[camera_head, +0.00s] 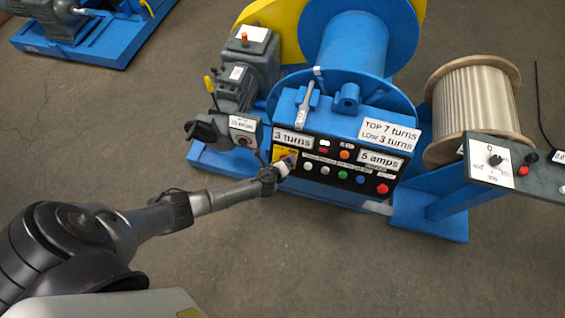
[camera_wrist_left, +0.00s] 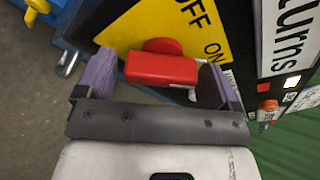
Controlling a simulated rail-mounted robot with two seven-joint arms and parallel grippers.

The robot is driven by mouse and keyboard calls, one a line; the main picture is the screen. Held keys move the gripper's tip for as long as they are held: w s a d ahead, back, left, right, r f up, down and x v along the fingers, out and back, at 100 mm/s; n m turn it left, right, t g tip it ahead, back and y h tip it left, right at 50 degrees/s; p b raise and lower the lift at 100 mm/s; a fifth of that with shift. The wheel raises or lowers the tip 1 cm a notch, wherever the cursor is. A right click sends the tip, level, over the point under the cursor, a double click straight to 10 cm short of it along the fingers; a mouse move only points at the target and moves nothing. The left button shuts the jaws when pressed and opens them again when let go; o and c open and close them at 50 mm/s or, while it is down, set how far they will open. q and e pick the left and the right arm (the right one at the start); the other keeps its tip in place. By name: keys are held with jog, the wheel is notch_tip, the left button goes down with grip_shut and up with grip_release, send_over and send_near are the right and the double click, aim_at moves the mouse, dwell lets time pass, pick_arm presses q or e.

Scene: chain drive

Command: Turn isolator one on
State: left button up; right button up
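The isolator is a red rotary handle (camera_wrist_left: 160,69) on a yellow plate (camera_wrist_left: 136,30) marked OFF and ON. In the left wrist view the handle lies crosswise, and I cannot tell for sure which mark it is set to. My left gripper (camera_wrist_left: 155,80) is open, with one purple-padded finger beyond each end of the handle. The right finger is close to the handle's right end; a gap shows at the left end. In the head view the left gripper (camera_head: 284,166) is at the panel's left end and hides most of the yellow plate (camera_head: 281,153). My right gripper is not in view.
The black control panel (camera_head: 330,189) carries several coloured buttons and labels, including "3 turns" and "5 amps". A lever (camera_head: 303,106) stands above it. A grey gearbox (camera_head: 240,85) is at the left, a blue drum (camera_head: 352,50) behind, a wound spool (camera_head: 473,108) at the right.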

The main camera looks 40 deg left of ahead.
pick_arm(q)
jog(key=shift+o, duration=0.5)
jog(key=shift+r, duration=0.1)
jog(key=shift+s+r, duration=0.2)
jog(key=shift+s, duration=0.05)
jog(key=p+v, duration=0.4)
jog(key=v, duration=0.9)
jog(key=shift+d, duration=0.1)
